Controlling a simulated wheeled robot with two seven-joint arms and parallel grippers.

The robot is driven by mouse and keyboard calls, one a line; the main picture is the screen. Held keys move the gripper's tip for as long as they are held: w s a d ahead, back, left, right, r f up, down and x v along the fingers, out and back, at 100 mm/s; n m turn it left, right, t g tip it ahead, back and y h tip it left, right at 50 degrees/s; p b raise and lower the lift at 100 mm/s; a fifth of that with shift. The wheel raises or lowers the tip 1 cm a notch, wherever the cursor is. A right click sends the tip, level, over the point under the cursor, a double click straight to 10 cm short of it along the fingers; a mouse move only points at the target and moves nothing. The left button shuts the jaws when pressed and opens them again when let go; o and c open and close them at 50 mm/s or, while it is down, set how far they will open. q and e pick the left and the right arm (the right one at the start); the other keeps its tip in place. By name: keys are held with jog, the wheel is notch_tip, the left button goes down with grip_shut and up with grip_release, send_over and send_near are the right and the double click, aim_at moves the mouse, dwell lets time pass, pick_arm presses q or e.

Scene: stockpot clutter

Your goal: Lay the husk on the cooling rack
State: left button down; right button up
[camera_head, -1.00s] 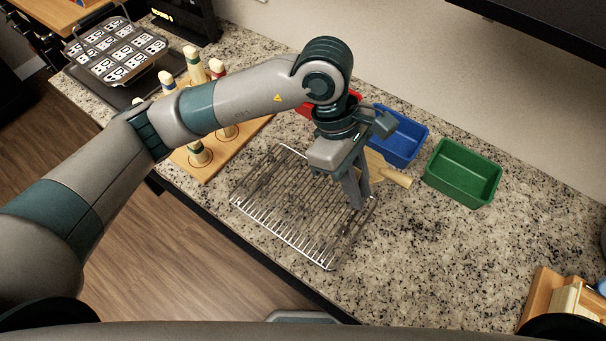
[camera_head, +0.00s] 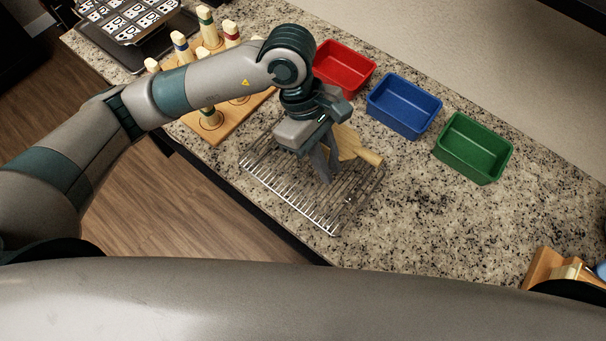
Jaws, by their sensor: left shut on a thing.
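My left gripper (camera_head: 325,178) points down over the wire cooling rack (camera_head: 320,213), which lies flat on the counter. A tan, wood-coloured piece, which I take to be the husk (camera_head: 348,143), juts out behind and to the right of the fingers. The left gripper is shut on it. Its broad part is partly hidden by the gripper, and its narrow end reaches near the rack's right corner. I cannot tell whether the husk touches the wires. My right gripper is not in view.
Red (camera_head: 343,68), blue (camera_head: 402,104) and green bins (camera_head: 473,147) stand in a row behind the rack. A wooden board (camera_head: 232,118) with coloured-banded pegs is to the left. A wooden item (camera_head: 545,268) stands at lower right. The counter right of the rack is clear.

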pick_arm(q)
jog(key=a+f, duration=0.2)
jog(key=a, duration=0.1)
jog(key=a+f, duration=0.1)
jog(key=a, duration=0.1)
jog(key=shift+s, duration=0.15)
jog(key=shift+f, duration=0.1)
jog(key=shift+f+b, duration=0.4)
jog(key=shift+f, duration=1.5)
jog(key=shift+f, duration=0.15)
jog(key=c, duration=1.7)
grip_release()
